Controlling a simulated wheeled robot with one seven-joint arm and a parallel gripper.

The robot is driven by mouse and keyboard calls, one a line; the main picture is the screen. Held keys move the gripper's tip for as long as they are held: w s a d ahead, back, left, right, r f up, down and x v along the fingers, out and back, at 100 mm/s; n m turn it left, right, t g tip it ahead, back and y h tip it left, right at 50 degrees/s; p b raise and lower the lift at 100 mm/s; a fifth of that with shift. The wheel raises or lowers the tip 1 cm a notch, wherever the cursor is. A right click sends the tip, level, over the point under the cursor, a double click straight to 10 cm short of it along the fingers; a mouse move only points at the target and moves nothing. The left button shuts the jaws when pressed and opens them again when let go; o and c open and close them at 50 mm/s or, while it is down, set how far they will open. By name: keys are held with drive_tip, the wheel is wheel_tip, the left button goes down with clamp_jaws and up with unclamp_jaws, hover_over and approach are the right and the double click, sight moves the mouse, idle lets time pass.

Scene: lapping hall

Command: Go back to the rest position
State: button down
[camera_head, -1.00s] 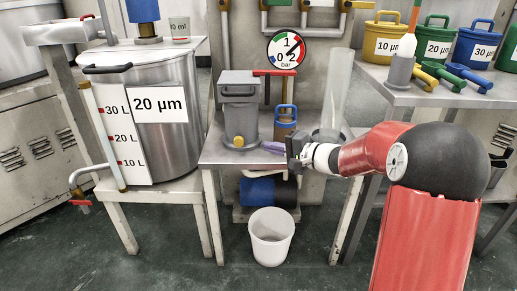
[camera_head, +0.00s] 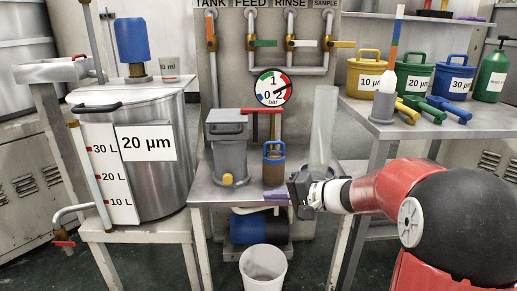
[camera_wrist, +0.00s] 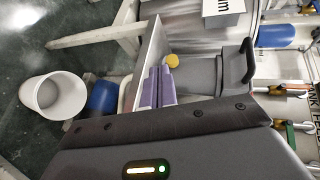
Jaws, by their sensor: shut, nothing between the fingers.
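My gripper (camera_head: 280,194) is in front of the small steel table (camera_head: 205,190), its purple fingers pointing left. In the wrist view the two purple fingers (camera_wrist: 158,88) lie together, shut with nothing between them. The fingers are near the grey lidded housing (camera_head: 229,150) with its yellow knob, which also shows in the wrist view (camera_wrist: 205,75). I cannot tell how far apart they are. A brown cup with a blue handle (camera_head: 273,170) stands just behind the fingers. A clear cylinder (camera_head: 322,125) stands behind my wrist.
A steel tank (camera_head: 175,175) marked 20 µm stands left. A white bucket (camera_head: 263,270) is on the floor below the table. The right table (camera_head: 480,122) holds yellow (camera_head: 362,77), green (camera_head: 413,77) and blue (camera_head: 457,80) canisters. A pressure gauge (camera_head: 272,88) and valves are behind.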

drive_tip(key=s+a+r+n+g+h, duration=0.1)
drive_tip(key=s+a+n+g+h, duration=0.2)
drive_tip(key=s, duration=0.7)
drive_tip(key=s+d+n+h+p, duration=0.1)
drive_tip(key=s+d+h, duration=0.3)
drive_tip(key=s, duration=0.5)
drive_tip(key=s+d+n+t+h+p, duration=0.1)
drive_tip(key=s+d+h, duration=0.4)
drive_tip(key=s, duration=0.3)
drive_tip(key=shift+s+d+r+n+p, duration=0.15)
drive_tip(key=shift+s+d+n+p, duration=0.2)
drive_tip(key=shift+d, duration=0.2)
drive_tip(key=c, duration=2.2)
unclamp_jaws()
